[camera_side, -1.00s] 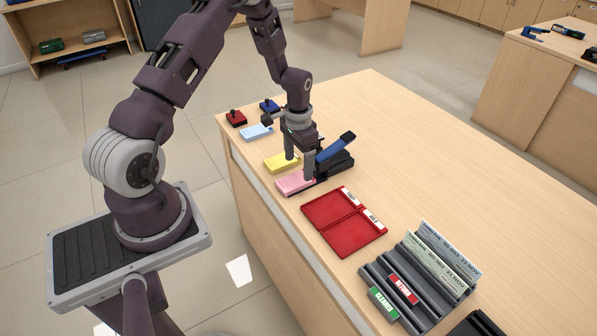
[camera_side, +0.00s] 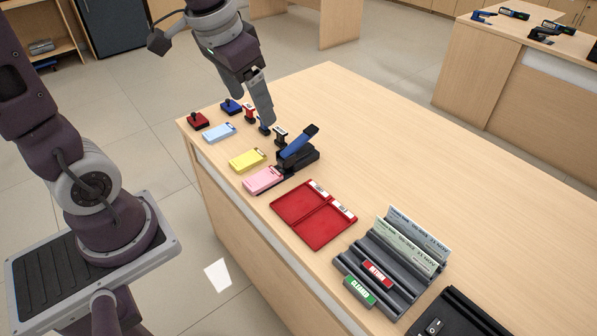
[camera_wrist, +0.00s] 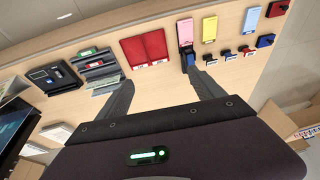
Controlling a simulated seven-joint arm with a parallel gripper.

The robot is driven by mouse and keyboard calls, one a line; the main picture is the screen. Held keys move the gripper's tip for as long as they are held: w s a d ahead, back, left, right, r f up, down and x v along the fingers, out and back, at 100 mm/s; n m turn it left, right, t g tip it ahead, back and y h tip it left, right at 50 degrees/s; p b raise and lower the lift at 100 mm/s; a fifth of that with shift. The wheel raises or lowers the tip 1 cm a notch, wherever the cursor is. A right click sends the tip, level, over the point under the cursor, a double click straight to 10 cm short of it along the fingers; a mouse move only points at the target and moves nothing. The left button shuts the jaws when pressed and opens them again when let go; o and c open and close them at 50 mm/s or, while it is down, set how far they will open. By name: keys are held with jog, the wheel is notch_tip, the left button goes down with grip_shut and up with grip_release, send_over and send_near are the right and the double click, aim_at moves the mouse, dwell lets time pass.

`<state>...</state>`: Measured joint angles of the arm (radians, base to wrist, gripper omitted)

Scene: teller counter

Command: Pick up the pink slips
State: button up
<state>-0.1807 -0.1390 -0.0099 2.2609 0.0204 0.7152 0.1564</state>
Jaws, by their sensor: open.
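The pink slips (camera_side: 263,180) lie in a flat pad near the counter's front edge, beside the base of the black and blue stapler (camera_side: 297,153). In the wrist view the pink slips (camera_wrist: 185,31) show beyond my fingers, with the stapler (camera_wrist: 188,58) nearer. My gripper (camera_side: 264,117) is raised above the counter, behind and to the left of the stapler in the side view, well apart from the pink slips. In the wrist view my gripper (camera_wrist: 160,82) has its fingers spread wide with nothing between them.
A yellow pad (camera_side: 247,160) and a light blue pad (camera_side: 219,133) lie in line with the pink one. A red two-part tray (camera_side: 313,215) and a grey slotted rack (camera_side: 392,262) stand to the right. Small stamps sit near my gripper. The counter's far right is clear.

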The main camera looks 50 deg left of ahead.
jog(key=s+d+r, duration=0.1)
jog(key=s, duration=0.3)
jog(key=s+d+r+t, duration=0.1)
jog(key=s+d, duration=0.1)
jog(key=s, duration=0.2)
jog(key=s+d+r+t, duration=0.1)
jog(key=s+d, duration=0.1)
jog(key=s, duration=0.3)
jog(key=shift+r+h, duration=0.15)
jog(key=shift+h, duration=0.25)
jog(key=g, duration=0.5)
send_over(263, 178)
notch_tip(263, 178, down, 28)
jog(key=r, duration=0.1)
jog(key=shift+g, duration=0.3)
notch_tip(263, 178, down, 10)
jog(key=shift+a+f, duration=0.1)
